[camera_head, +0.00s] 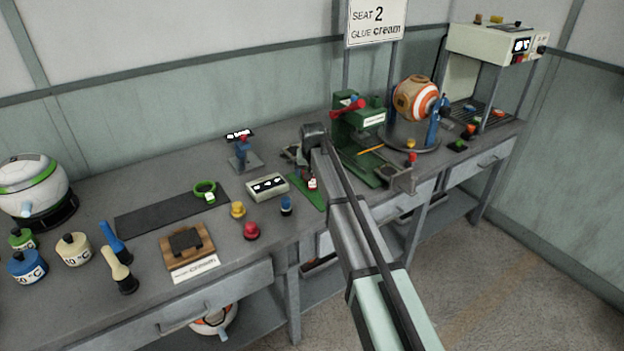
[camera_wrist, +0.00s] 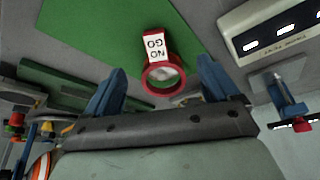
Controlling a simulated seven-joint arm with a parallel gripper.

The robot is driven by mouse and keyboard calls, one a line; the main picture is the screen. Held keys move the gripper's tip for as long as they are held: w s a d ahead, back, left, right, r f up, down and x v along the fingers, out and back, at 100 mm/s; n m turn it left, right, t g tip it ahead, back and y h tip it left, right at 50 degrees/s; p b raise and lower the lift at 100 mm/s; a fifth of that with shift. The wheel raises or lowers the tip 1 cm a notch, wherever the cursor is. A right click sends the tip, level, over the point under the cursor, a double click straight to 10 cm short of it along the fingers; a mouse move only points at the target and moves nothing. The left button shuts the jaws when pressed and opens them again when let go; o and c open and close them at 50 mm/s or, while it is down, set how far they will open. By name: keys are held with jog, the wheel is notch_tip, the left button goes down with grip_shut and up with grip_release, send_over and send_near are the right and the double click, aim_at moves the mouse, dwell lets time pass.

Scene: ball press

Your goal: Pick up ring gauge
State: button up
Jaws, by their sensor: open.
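A red ring gauge with a white "NO GO" tag (camera_wrist: 158,70) shows in the wrist view, over a green pad (camera_wrist: 85,28). In the head view the red gauge (camera_head: 313,184) sits on the green pad by the bench's front edge, partly behind my arm. A green ring gauge with a white tag (camera_head: 205,189) lies on the dark mat (camera_head: 150,214) to the left. My gripper (camera_wrist: 160,72) is open, with its two blue fingers apart on either side of the red ring in the wrist view. I cannot tell the exact gap between fingers and ring.
A white box with small displays (camera_head: 267,186) stands left of the green pad. A green press (camera_head: 360,135) stands to the right. Yellow (camera_head: 238,209), red (camera_head: 251,230) and blue (camera_head: 286,205) knobs stand near the front. A striped ball (camera_head: 416,98) is at the back right.

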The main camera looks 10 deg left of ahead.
jog(key=shift+w+x, duration=0.25)
jog(key=shift+x, duration=0.85)
jog(key=shift+w+x, duration=0.25)
jog(key=shift+x, duration=0.8)
jog(key=shift+w+a+f, duration=0.1)
jog(key=shift+w+f, duration=0.1)
jog(key=shift+f, duration=0.15)
jog(key=shift+c, duration=0.4)
jog(key=c, duration=1.1)
jog(key=shift+r, duration=0.1)
